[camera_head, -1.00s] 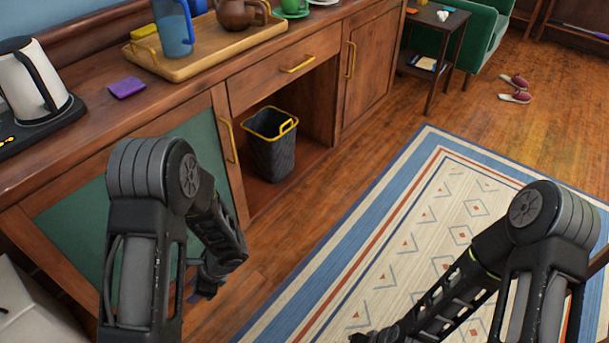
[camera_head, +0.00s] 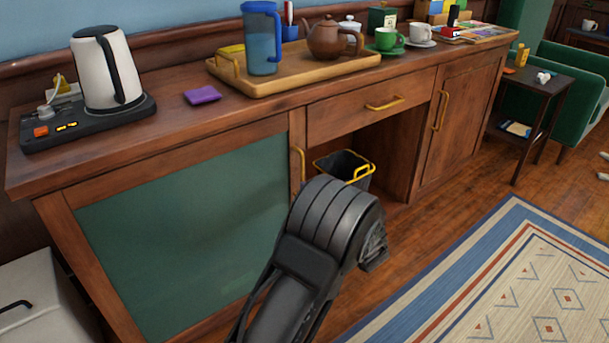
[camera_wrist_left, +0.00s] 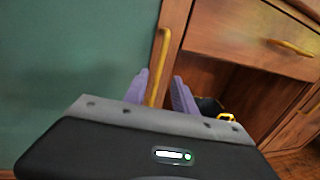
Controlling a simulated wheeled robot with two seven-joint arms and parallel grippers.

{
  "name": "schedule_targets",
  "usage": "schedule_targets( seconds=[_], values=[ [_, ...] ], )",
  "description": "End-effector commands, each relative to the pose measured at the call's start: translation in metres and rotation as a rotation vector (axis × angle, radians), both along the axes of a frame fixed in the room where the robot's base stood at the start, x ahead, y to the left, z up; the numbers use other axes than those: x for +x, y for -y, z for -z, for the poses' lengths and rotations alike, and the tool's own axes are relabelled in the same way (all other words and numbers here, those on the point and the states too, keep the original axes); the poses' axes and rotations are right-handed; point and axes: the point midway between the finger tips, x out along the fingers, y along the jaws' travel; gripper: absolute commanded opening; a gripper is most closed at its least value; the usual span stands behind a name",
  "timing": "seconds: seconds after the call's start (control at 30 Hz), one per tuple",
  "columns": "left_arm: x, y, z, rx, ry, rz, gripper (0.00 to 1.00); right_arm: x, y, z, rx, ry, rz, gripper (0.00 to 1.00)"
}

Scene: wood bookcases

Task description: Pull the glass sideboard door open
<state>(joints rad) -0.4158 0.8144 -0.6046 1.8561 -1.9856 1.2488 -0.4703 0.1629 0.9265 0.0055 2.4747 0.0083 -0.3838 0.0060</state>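The sideboard's left door has a wood frame and a dark green glass pane (camera_head: 190,235). It looks closed, flush with the front. Its upright yellow handle (camera_head: 297,163) is on the right side of its frame; the handle also shows in the left wrist view (camera_wrist_left: 158,66). My left gripper (camera_wrist_left: 161,92), with purple fingers, is open. One finger is on each side of the handle's lower part; I cannot tell whether either touches it. In the head view my left arm hides this gripper and the handle's lower end. My right gripper is not in view.
The sideboard top (camera_head: 150,150) holds a kettle (camera_head: 106,70), a purple pad (camera_head: 202,95) and a wooden tray (camera_head: 235,82) with a blue jug. A black bin (camera_head: 345,165) stands in the open bay right of the door. A white box (camera_head: 40,300) stands at lower left.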

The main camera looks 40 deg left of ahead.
Motion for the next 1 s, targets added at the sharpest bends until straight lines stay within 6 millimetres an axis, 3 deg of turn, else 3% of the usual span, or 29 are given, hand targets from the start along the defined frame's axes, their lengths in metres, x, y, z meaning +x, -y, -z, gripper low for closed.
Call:
schedule_targets(
  seconds=[0.5, 0.83, 1.0],
  values=[
    [0.031, -0.061, 0.002, 0.0, 0.0, -0.002, 0.33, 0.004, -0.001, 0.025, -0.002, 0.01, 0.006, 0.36],
    [0.033, -0.063, 0.001, 0.0, -0.001, -0.001, 0.32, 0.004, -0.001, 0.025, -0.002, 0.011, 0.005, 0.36],
    [0.033, -0.063, 0.001, -0.001, 0.0, -0.001, 0.18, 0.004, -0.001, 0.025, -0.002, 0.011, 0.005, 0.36]
  ],
)
